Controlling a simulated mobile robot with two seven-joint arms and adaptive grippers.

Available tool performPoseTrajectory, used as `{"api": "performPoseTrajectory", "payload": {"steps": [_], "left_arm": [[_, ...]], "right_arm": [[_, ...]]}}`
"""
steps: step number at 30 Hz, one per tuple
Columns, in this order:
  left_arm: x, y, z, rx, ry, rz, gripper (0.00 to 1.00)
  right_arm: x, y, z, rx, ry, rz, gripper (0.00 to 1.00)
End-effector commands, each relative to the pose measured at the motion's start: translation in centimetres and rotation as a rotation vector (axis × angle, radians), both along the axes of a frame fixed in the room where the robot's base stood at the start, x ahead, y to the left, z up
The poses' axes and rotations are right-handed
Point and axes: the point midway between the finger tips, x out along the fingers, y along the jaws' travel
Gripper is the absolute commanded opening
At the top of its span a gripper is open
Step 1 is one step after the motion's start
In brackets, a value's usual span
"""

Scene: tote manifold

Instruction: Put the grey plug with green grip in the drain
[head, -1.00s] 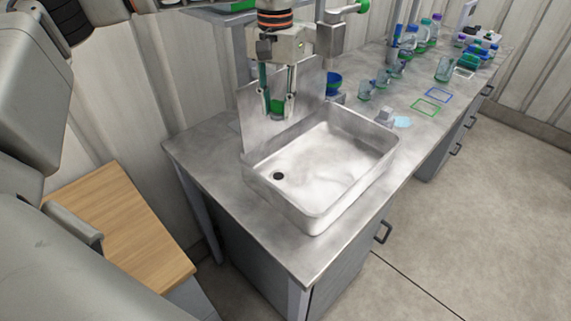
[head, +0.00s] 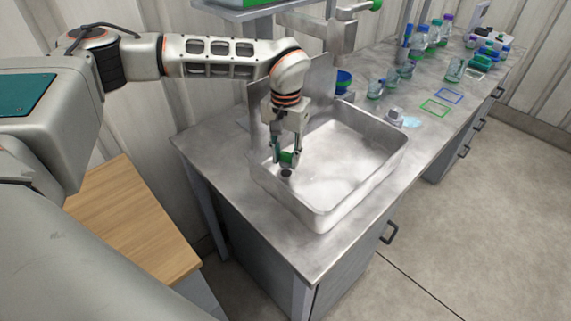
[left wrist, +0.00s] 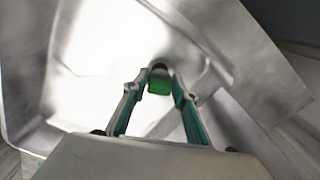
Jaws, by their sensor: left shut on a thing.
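My left gripper (head: 286,158) points down inside the metal sink (head: 345,165), over its left part. It is shut on the plug with the green grip (head: 289,158). The green grip also shows between the fingertips in the left wrist view (left wrist: 159,87). The plug's grey part is hard to make out. The dark drain (head: 287,174) lies right below the gripper in the head view. A dark round patch also shows just beyond the green grip in the left wrist view. I cannot tell whether the plug touches the drain. My right gripper is not in view.
The sink walls surround the gripper, with an upright metal panel behind. A faucet-like metal fixture with a green end (head: 345,35) stands behind the sink. The sink's right part is clear.

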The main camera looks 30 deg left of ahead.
Motion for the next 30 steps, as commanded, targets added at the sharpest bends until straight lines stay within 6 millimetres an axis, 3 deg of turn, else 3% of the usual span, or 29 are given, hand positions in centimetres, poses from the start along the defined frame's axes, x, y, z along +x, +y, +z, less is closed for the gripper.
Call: {"api": "performPoseTrajectory", "payload": {"steps": [6, 18, 19, 21, 30], "left_arm": [[-0.1, 0.0, -3.1, 0.000, 0.003, 0.000, 0.13], [0.0, 0.0, -3.6, 0.001, 0.001, 0.000, 0.13], [0.0, 0.0, -3.6, 0.000, 0.001, 0.000, 0.33], [0.0, 0.0, -3.5, 0.000, 0.001, 0.000, 0.44], [0.0, 0.0, -3.5, 0.001, 0.001, 0.000, 0.44]], "right_arm": [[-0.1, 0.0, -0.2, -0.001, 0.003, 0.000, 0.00], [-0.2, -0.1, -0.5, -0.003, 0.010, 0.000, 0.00], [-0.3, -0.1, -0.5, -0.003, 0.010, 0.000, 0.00], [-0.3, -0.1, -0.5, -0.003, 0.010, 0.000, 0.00], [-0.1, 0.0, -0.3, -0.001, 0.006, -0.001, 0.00]]}}
